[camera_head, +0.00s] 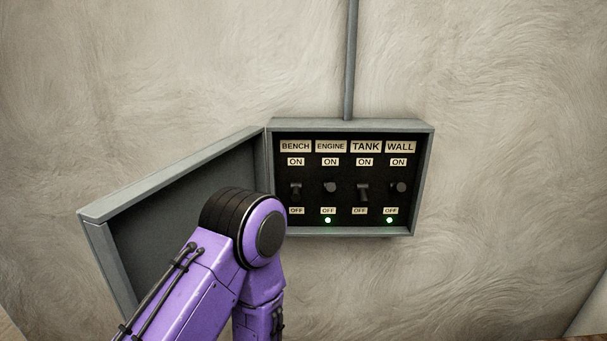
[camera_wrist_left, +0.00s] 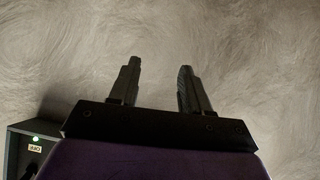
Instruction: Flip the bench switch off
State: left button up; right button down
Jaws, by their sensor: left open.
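The switch box (camera_head: 424,180) hangs on the wall with its door open to the left. The bench switch (camera_head: 296,190) is the leftmost of its levers, between an ON and an OFF label. Its lever looks like a short dark stub that seems to point down, and I see no lit lamp under it. My left gripper (camera_wrist_left: 160,80) is open and empty in the left wrist view, its fingers in front of bare wall. A corner of the box (camera_wrist_left: 22,130) shows there at lower left, with an upside-down OFF label. In the head view the gripper is hidden.
The engine (camera_head: 330,187), tank (camera_head: 363,191) and wall (camera_head: 398,187) switches stand right of the bench switch. Green lamps glow under engine and wall. The open door (camera_head: 170,190) stands at the left, partly behind my purple arm. The wall to the right is clear.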

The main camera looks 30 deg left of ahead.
pick_arm(q)
jog(key=w+r+t+y+p, duration=0.1)
jog(key=w+r, duration=0.2)
jog(key=r, duration=0.4)
jog(key=w+r+t+p, duration=0.1)
jog(key=w+r+t, duration=0.15)
jog(key=r, duration=0.45)
jog(key=n+t+y+p, duration=0.2)
jog(key=t+y+p, duration=0.1)
jog(key=p, duration=0.1)
send_near(296, 201)
jog(key=w, duration=0.1)
jog(key=shift+g, duration=0.25)
jog(key=p+x, duration=0.1)
jog(key=x, duration=0.2)
jog(key=p+x, duration=0.1)
jog(key=x, duration=0.3)
jog(key=p+x, duration=0.1)
jog(key=x, duration=0.2)
jog(key=shift+w+a+r+p, duration=0.2)
jog(key=shift+a+p, duration=0.2)
jog(key=shift+a, duration=0.05)
pick_arm(e)
notch_tip(296, 201, up, 13)
jog(key=shift+s+f, duration=0.2)
